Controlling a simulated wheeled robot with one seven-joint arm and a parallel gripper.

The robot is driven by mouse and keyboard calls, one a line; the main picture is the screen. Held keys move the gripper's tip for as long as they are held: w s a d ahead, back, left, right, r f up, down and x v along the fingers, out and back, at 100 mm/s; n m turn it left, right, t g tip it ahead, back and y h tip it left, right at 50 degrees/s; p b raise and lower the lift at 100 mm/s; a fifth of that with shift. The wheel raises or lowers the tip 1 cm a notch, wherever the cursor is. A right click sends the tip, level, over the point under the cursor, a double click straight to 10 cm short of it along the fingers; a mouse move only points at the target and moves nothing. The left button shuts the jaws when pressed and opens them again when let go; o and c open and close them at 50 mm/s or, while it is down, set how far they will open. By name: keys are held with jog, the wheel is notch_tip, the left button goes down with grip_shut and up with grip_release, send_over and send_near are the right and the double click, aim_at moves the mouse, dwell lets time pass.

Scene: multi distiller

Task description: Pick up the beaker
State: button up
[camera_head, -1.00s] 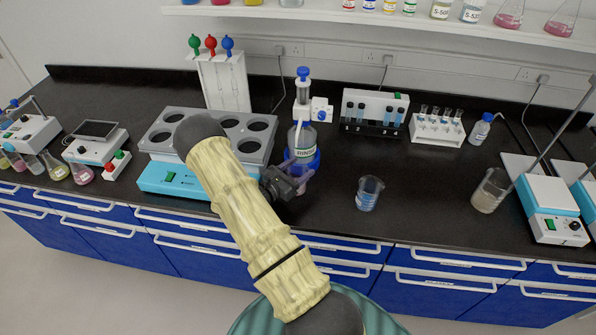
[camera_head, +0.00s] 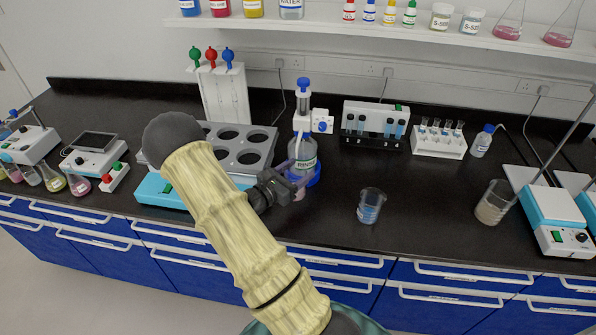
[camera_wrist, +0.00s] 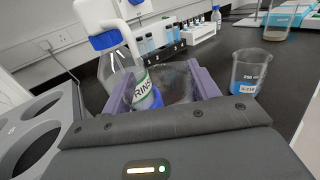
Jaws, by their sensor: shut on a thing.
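My gripper (camera_head: 302,183) is in front of the rinse bottle (camera_head: 303,150), near the middle of the bench. In the wrist view, its purple fingers (camera_wrist: 165,85) are shut on a clear glass beaker (camera_wrist: 176,80), which looks upright. In the head view the held beaker is mostly hidden by the gripper, and I cannot tell its height above the bench. A second beaker with blue liquid (camera_head: 369,207) stands upright on the bench to the right; it also shows in the wrist view (camera_wrist: 247,75).
A block with round wells (camera_head: 262,140) stands left of the gripper. Behind are the rinse bottle's blue-based dispenser, a tube holder (camera_head: 375,125) and a white rack (camera_head: 438,142). A beaker with cloudy contents (camera_head: 492,203) stands by the right hotplate (camera_head: 553,208). Bench around the blue-liquid beaker is clear.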

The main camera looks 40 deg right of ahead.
jog(key=s+a+b, duration=0.3)
jog(key=s+a, duration=0.8)
jog(key=a, duration=0.2)
jog(key=shift+s, duration=0.15)
dwell(0.4)
dwell(0.8)
